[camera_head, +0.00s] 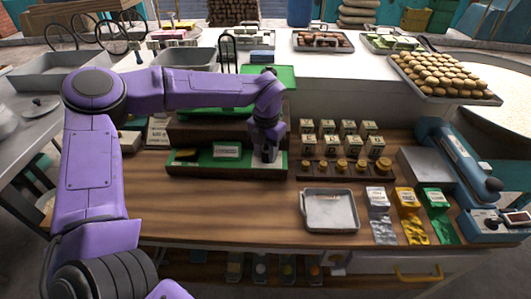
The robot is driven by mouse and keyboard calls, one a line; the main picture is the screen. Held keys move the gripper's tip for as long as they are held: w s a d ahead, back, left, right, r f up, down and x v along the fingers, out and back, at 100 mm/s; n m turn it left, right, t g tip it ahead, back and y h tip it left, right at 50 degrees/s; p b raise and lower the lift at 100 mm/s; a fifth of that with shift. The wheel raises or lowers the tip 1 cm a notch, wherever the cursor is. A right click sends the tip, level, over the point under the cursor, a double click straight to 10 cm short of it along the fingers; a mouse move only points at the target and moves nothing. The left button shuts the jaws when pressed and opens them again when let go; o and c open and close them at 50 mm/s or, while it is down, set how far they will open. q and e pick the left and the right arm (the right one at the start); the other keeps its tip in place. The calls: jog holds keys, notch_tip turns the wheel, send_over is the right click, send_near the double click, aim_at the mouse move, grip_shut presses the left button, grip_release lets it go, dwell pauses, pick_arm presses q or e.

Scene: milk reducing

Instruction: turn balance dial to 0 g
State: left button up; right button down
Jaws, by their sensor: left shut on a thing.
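The balance (185,166) stands at the back middle of the wooden table, with a green front panel, a pale label plate and a green pan (283,76) on top. My left gripper (269,155) points down at the right end of the front panel. It is shut on the balance dial, which the fingers largely hide. I cannot read the dial's setting. My right gripper is not in view.
A row of brass weights (341,166) and several small printed boxes stand right of the balance. The front left tabletop is clear.

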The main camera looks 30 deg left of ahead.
pick_arm(q)
jog(key=shift+s+f, duration=0.15)
dwell(0.3)
jog(key=o, duration=1)
jog(key=shift+o, duration=0.2)
